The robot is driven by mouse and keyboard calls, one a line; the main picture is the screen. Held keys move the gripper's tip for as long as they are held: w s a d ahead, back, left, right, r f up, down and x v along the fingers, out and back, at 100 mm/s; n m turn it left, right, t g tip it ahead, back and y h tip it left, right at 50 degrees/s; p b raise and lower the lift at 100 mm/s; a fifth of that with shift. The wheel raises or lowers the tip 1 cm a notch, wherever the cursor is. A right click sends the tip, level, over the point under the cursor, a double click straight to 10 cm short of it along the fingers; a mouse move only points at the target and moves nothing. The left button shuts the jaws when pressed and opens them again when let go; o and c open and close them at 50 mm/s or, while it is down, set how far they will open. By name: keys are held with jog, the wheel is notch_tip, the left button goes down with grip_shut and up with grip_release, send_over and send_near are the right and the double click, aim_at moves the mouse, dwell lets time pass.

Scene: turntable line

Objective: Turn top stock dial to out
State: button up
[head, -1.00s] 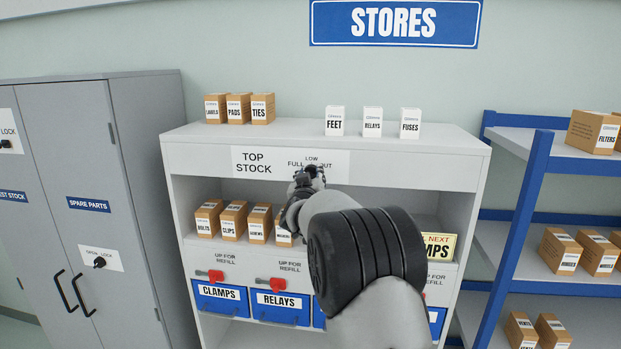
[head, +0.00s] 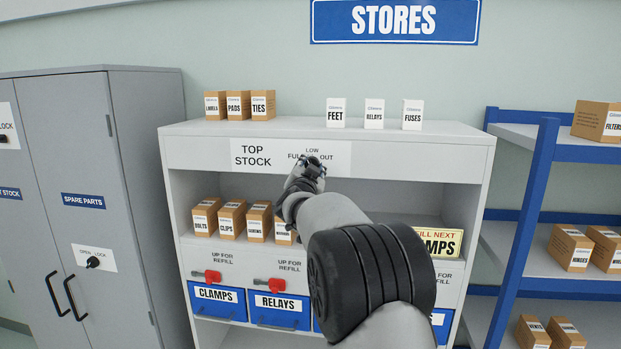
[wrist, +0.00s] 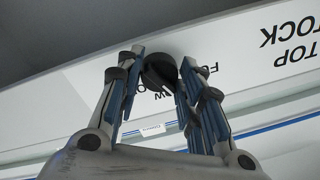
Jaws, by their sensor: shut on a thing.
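The TOP STOCK label plate (head: 262,155) is on the upper front of the white shelf unit, with FULL, LOW and OUT around the dial. My gripper (head: 314,163) is at the dial and covers it in the head view. In the wrist view the dark round dial (wrist: 160,70) sits between the two blue-padded fingers of my gripper (wrist: 160,82), which are shut on it. The plate is upside down there, and the fingers and dial hide part of its lettering. I cannot make out which word the dial's pointer faces.
White boxes (head: 374,114) and brown boxes (head: 238,104) stand on the unit's top. Small brown boxes (head: 231,218) stand on the shelf below, near my arm. Red switches (head: 270,284) sit above blue bins (head: 279,312). A grey cabinet (head: 150,170) stands left, a blue rack (head: 533,210) right.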

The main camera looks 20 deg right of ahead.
jog(key=shift+w+a+r+m+g+h+b, duration=0.2)
jog(key=shift+m+b, duration=0.75)
jog(key=shift+m, duration=2.5)
jog(key=shift+s+d+f+m+g+h+b, duration=0.1)
jog(key=shift+m+g+h+b, duration=0.6)
jog(key=shift+m, duration=2.7)
jog(key=shift+w+a+r+m+t+b, duration=0.15)
jog(key=shift+m+b, duration=1.1)
jog(key=shift+m, duration=2.2)
jog(key=shift+s, duration=0.1)
jog(key=o, duration=1.1)
jog(key=shift+c, duration=0.2)
jog(key=shift+s, duration=0.1)
